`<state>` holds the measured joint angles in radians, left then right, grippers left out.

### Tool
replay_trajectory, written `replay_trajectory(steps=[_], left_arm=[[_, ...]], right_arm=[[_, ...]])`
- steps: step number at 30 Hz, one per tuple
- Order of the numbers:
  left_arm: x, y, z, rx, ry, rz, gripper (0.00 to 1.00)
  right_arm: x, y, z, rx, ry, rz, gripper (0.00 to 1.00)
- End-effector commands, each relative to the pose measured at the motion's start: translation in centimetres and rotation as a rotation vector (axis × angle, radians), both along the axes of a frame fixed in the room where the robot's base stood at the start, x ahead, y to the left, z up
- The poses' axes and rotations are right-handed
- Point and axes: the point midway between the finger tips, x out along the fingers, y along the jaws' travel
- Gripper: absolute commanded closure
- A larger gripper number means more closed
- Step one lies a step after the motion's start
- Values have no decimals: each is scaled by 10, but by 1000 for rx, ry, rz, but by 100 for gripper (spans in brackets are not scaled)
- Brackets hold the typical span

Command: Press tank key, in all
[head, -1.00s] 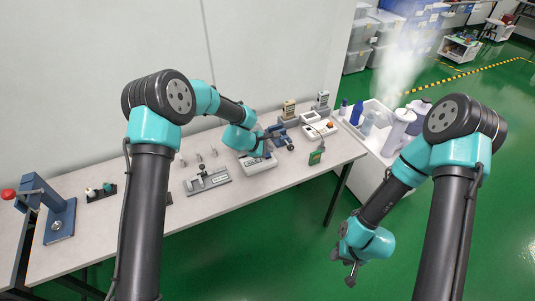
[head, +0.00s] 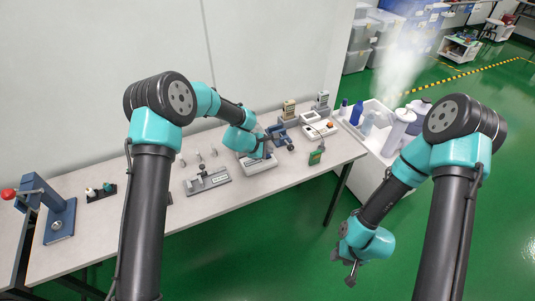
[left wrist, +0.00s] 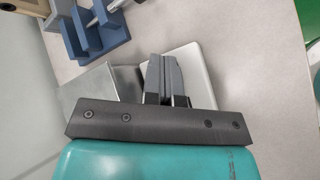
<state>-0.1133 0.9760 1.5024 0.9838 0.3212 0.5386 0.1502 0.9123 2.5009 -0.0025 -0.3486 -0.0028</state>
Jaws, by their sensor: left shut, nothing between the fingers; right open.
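A white box-shaped device (head: 258,167) lies on the bench below my left gripper; its keys are too small or hidden to make out. My left gripper (head: 270,152) is shut and empty, pointing down at the device's back part. In the left wrist view the closed fingers (left wrist: 164,72) overlap the white device (left wrist: 196,68); I cannot tell whether they touch it. A beige handheld tester (head: 289,107) and a grey one (head: 322,99) stand upright in holders at the back. My right gripper (head: 351,274) is open and empty, over the floor off the bench's front.
A blue fixture (head: 280,137) stands just beyond the white device, and shows in the left wrist view (left wrist: 92,30). A white unit with an orange knob (head: 327,125) and a green item (head: 316,157) are to the right. A grey clamp fixture (head: 207,180) sits left.

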Motion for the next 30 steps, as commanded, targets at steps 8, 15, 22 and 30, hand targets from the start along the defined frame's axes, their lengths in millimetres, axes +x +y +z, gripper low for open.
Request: replay_trajectory(steps=[8,15,22,30], left_arm=[[0,0,3,0,-1,-1,100],[0,0,14,1,-1,-1,100],[0,0,19,0,0,0,100],[0,0,20,0,0,0,100]], right_arm=[[0,0,0,0,0,0,57],[0,0,0,0,0,0,57],[0,0,0,0,0,0,57],[0,0,0,0,0,0,57]])
